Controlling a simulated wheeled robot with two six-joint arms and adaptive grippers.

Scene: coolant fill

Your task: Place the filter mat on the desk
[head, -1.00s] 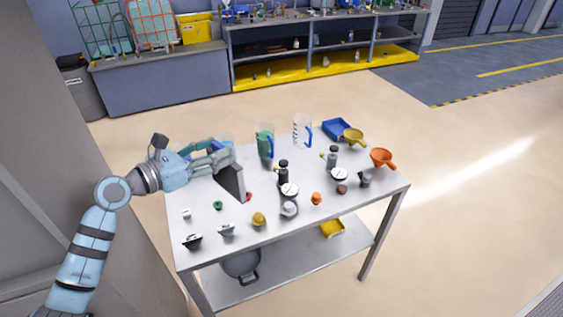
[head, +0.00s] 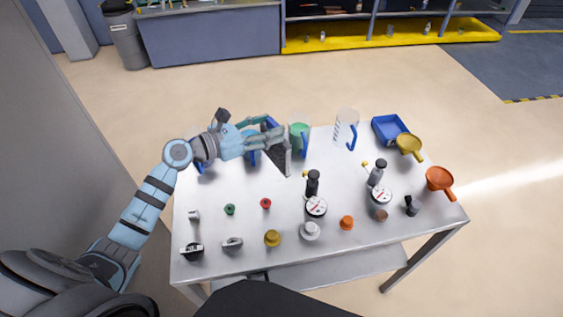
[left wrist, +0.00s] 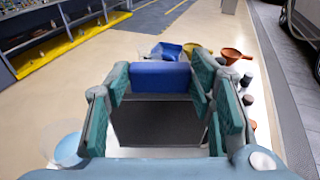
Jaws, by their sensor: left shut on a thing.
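The filter mat (head: 277,161) is a dark panel with a light grey frame, held at the back left of the desk (head: 235,188). My left gripper (head: 272,130) is shut on it. In the left wrist view the dark mat face (left wrist: 158,124) shows between the teal finger pads, with a blue block (left wrist: 160,76) at its far edge. The mat hangs tilted beside the green jug (head: 299,137); I cannot tell whether its lower edge touches the desk. My right gripper is not in view.
A clear jug (head: 346,125), blue tray (head: 388,130), yellow funnel (head: 409,147) and orange funnel (head: 440,181) stand at the back and right. Gauges, valves and several caps fill the middle and front. Bare desk lies at the left, around the green knob (head: 230,209).

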